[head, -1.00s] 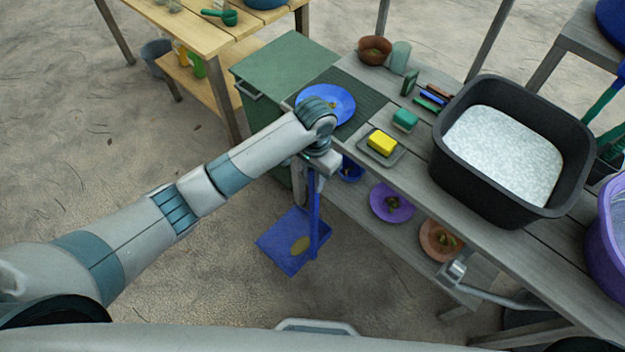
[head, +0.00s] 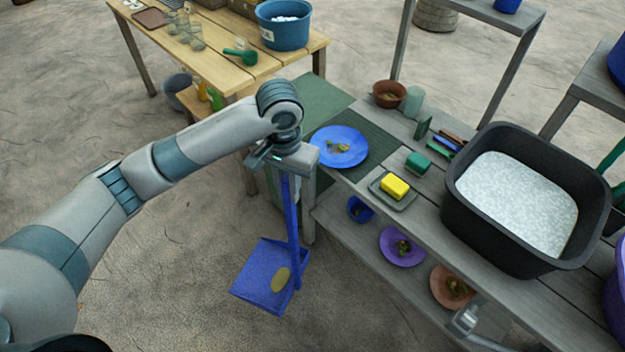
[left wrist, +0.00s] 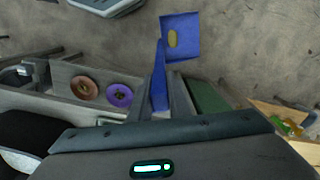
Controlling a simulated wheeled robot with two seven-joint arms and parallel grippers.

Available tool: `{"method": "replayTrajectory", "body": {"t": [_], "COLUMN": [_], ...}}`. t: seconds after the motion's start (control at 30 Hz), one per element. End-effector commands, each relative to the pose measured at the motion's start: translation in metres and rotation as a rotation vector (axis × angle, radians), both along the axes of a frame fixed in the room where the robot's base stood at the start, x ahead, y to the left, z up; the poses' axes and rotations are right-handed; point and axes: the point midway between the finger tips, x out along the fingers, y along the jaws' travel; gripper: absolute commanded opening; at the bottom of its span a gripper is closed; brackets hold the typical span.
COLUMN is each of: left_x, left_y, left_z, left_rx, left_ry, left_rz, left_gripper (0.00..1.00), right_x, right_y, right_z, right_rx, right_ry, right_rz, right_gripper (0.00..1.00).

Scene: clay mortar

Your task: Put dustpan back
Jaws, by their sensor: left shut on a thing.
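A blue long-handled dustpan (head: 262,281) hangs upright in the head view, its handle running up to my left gripper (head: 284,165). A yellowish patch lies in its pan. My left gripper is shut on the handle near its top, beside the left end of the grey table (head: 330,203). The dustpan also shows in the left wrist view (left wrist: 180,38), where its handle runs down behind the gripper body. I cannot tell whether the pan touches the ground.
The table holds a blue plate (head: 338,147), a yellow sponge (head: 395,186) on a tray and a black basin (head: 462,231) of suds. Its lower shelf holds a purple plate (head: 402,247). A wooden table (head: 205,72) stands behind. The sandy ground at lower left is open.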

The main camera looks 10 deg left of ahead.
Motion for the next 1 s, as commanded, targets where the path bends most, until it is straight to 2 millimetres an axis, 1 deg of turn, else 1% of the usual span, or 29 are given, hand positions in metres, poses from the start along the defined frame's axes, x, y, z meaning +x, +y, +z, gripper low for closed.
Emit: {"method": "replayTrajectory", "body": {"t": [0.03, 0.1, 0.2, 0.3, 0.4, 0.53, 0.87, 0.97, 1.0], "left_x": [-0.006, -0.018, -0.036, -0.052, -0.063, -0.072, -0.074, -0.074, -0.074], "left_y": [0.014, 0.029, 0.047, 0.062, 0.072, 0.079, 0.081, 0.081, 0.081], "left_z": [0.018, 0.037, 0.058, 0.074, 0.084, 0.091, 0.093, 0.093, 0.093], "left_rx": [0.003, 0.004, 0.003, 0.002, 0.001, 0.0, -0.001, -0.001, -0.001], "left_ry": [-0.009, -0.008, -0.006, -0.005, -0.004, -0.002, -0.001, -0.001, -0.001], "left_rz": [0.035, 0.089, 0.156, 0.209, 0.246, 0.274, 0.283, 0.283, 0.283], "left_gripper": [0.0, 0.0, 0.0, 0.0, 0.0, 0.0, 0.0, 0.0, 0.0], "right_x": [0.0, 0.0, 0.0, 0.0, 0.0, 0.0, 0.0, 0.0, 0.0], "right_y": [0.0, 0.0, 0.001, 0.001, 0.001, 0.001, 0.001, 0.001, 0.001], "right_z": [0.0, 0.0, 0.0, 0.0, 0.0, 0.0, 0.0, 0.0, 0.0], "right_rx": [0.0, 0.0, 0.001, 0.001, 0.001, 0.001, 0.001, 0.001, 0.001], "right_ry": [0.0, 0.0, 0.0, 0.0, 0.0, 0.0, 0.0, 0.0, 0.0], "right_rz": [0.0, 0.0, 0.0, 0.0, -0.001, -0.001, -0.001, -0.001, -0.001], "right_gripper": [0.78, 0.78, 0.78, 0.78, 0.78, 0.78, 0.78, 0.56, 0.46]}}
